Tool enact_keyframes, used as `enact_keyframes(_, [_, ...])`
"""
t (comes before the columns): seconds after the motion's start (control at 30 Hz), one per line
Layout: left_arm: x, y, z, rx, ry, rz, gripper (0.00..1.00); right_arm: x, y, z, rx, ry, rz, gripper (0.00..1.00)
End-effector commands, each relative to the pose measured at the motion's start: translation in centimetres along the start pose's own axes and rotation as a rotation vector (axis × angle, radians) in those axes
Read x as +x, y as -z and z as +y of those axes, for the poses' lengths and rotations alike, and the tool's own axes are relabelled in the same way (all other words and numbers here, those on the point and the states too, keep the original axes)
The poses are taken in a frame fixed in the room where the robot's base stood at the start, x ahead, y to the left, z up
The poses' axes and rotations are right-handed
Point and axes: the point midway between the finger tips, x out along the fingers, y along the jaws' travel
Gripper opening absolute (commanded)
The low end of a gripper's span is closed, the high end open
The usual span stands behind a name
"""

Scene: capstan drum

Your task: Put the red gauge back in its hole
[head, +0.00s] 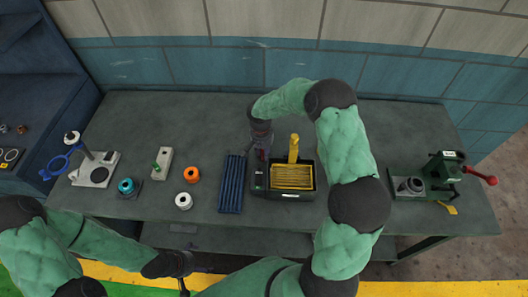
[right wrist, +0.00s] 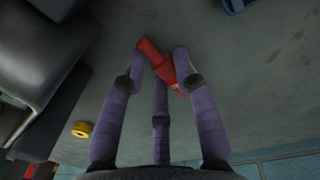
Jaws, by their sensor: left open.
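The red gauge (right wrist: 154,50) shows in the right wrist view between the fingertips of my right gripper (right wrist: 161,62), tilted above or on the grey table. I cannot tell whether the fingers press on it. In the head view my right gripper (head: 262,150) points down at the table behind the black tray, and I cannot make out the gauge there. A pale block (head: 164,158) with a green pin (head: 156,167) stands on the left half of the table. Any hole in it is too small to make out. My left gripper (head: 184,277) is open and empty, below the table's front edge.
Orange (head: 192,174) and white (head: 184,201) rings sit near the block. A green press (head: 440,175) stands far right.

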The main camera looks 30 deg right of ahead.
Motion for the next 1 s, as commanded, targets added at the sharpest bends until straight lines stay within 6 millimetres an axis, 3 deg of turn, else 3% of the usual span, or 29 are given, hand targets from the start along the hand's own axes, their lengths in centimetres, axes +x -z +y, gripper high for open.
enact_keyframes(0.5, [-0.5, 0.0, 0.2, 0.0, 0.0, 0.0, 1.0, -0.7, 0.1, 0.0, 0.001, 0.001, 0.001, 0.51])
enact_keyframes(1.0, [-1.4, -0.1, 0.5, 0.0, 0.0, 0.0, 1.0, -9.9, 0.0, 0.0, 0.001, 0.002, 0.002, 0.51])
